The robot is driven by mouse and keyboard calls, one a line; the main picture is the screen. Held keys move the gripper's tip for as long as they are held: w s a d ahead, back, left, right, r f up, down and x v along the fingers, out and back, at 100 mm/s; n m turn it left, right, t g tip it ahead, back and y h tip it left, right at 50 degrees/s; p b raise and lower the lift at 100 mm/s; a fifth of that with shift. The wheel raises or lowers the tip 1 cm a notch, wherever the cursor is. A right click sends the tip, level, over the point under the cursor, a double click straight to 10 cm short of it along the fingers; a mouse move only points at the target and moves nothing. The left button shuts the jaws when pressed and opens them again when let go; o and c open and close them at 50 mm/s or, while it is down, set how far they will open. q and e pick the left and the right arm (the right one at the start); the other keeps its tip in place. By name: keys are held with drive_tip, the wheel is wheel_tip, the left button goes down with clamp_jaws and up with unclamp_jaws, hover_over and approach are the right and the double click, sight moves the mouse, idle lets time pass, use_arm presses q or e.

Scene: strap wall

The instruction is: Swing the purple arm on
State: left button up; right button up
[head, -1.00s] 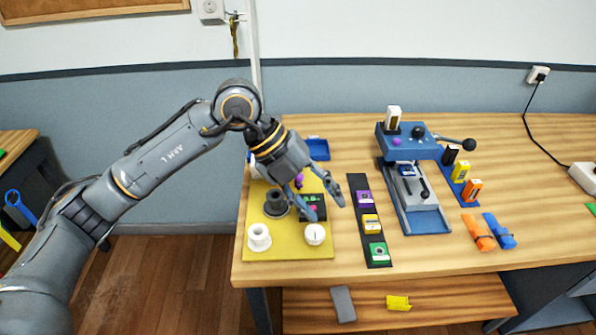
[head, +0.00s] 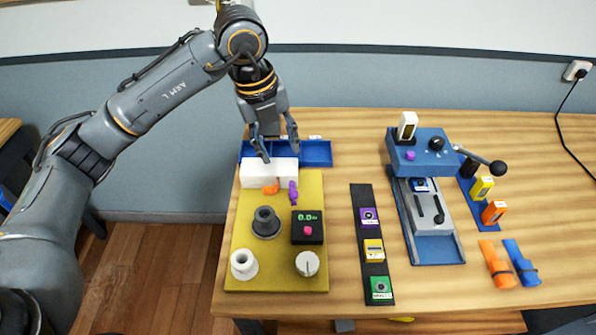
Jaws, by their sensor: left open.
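The purple arm (head: 293,193) is a small lever at the front of a white block (head: 262,171), at the back of the yellow board (head: 245,215). It points toward the front of the board. An orange arm (head: 271,187) sits to its left and lies more sideways. My left gripper (head: 278,152) is open and empty, fingers pointing down, above and behind the white block. It appears apart from the purple arm. My right gripper is not in view.
The board also bears a black spool (head: 266,222), a white spool (head: 244,264), a white dial (head: 307,263) and a display box (head: 307,227). A blue tray (head: 317,153) lies behind. A black strip (head: 358,215) and a blue press (head: 420,160) stand to the right.

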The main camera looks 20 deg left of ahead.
use_arm(q)
drive_tip(key=p, duration=0.2)
hover_over(292, 191)
drive_tip(key=s+a, duration=0.1)
wheel_tip(292, 191, down, 6)
drive_tip(key=f, duration=0.4)
drive_tip(key=d+f+p, duration=0.1)
drive_tip(key=f, duration=0.2)
drive_tip(key=shift+w, duration=0.35)
drive_tip(key=shift+f, duration=0.15)
clamp_jaws()
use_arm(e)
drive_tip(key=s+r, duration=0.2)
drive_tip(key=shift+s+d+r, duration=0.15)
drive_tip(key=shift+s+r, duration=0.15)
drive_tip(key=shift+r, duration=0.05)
